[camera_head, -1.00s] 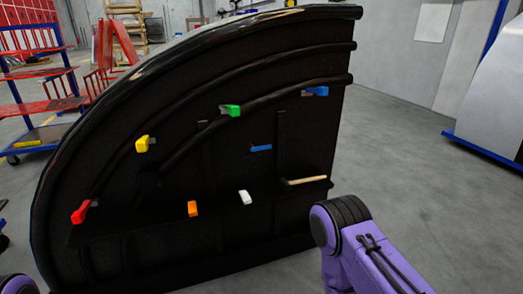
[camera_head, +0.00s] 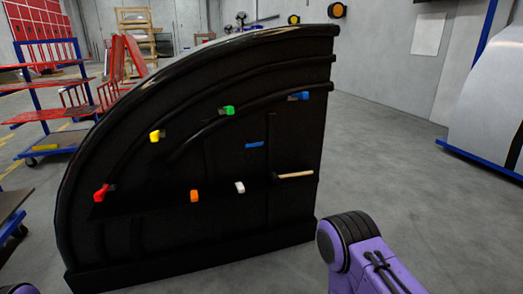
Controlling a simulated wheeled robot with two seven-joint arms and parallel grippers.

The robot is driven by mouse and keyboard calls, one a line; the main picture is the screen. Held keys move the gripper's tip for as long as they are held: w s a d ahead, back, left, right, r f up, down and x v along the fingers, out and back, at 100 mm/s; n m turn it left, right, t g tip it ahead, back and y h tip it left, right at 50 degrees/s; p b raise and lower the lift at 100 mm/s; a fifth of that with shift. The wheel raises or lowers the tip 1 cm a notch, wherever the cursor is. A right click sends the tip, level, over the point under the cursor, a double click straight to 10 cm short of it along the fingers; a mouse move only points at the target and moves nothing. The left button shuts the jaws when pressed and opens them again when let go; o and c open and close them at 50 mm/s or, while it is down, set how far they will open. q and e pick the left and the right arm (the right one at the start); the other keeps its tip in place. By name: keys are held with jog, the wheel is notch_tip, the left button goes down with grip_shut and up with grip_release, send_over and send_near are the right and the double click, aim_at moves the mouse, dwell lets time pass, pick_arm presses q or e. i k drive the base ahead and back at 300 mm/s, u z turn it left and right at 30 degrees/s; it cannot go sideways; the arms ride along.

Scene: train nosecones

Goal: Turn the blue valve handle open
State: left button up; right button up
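A blue valve handle (camera_head: 299,96) sits at the upper right of a large black curved panel (camera_head: 235,228), at the end of a dark pipe. A second, flatter blue piece (camera_head: 254,144) lies lower on the panel, left of the tan-handled tool. I cannot tell from here whether the valve handle is open or shut. Neither of my grippers is in view.
Green (camera_head: 228,111), yellow (camera_head: 156,136) and red (camera_head: 102,193) handles sit along the panel's pipes. Orange (camera_head: 195,196) and white (camera_head: 240,187) pieces and a tan-handled tool (camera_head: 294,175) are at its ledge. Blue-and-red racks (camera_head: 45,95) stand left.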

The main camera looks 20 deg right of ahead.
aim_at(247, 145)
jog(key=z, duration=0.6)
jog(key=i, duration=0.65)
jog(key=z, duration=0.95)
jog(key=i, duration=1.05)
jog(key=u, duration=0.15)
